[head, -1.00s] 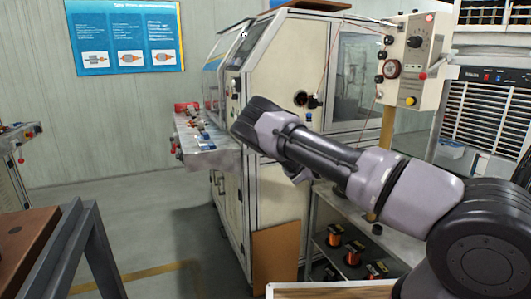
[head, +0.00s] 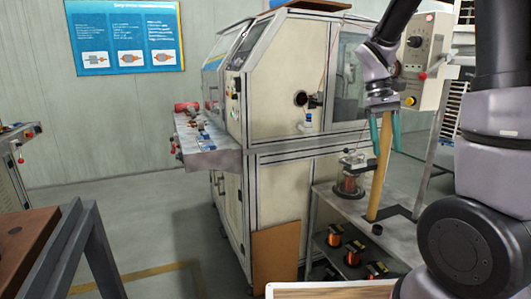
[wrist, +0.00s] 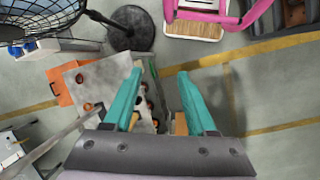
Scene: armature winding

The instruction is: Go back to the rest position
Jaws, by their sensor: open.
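My gripper (head: 384,118) hangs at the upper right of the head view, with its teal fingers pointing down and spread apart. In the wrist view my gripper (wrist: 160,74) is also open, with nothing between its fingers. It is in the air in front of the control box and above the metal shelf (head: 340,203). My arm is folded upward at the right of the head view, its upper part cut off by the frame.
The winding machine (head: 285,75) stands left of my gripper. Several copper spools (head: 354,252) sit lower. The control box (head: 428,55) is close behind. Open floor (head: 150,215) lies left.

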